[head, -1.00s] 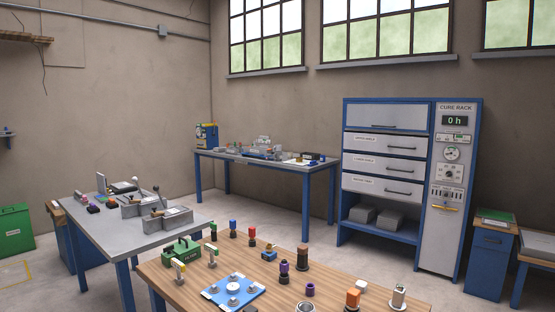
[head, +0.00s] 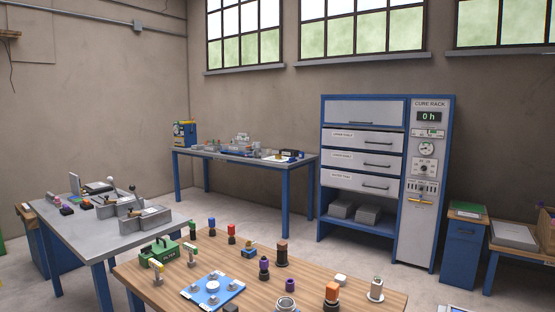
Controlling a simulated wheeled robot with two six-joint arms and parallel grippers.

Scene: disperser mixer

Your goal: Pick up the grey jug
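I cannot pick out a grey jug with certainty. A grey round open-topped vessel (head: 286,304) stands at the near edge of the wooden table (head: 205,252), cut off by the bottom of the head view; no handle can be made out. Neither of my grippers is in view.
The wooden table also holds a blue plate (head: 228,284), a green case (head: 160,252) and several small coloured pieces. A grey workbench (head: 98,238) stands left, another bench (head: 190,152) behind, and the cure rack (head: 334,180) back right. Floor shows between them.

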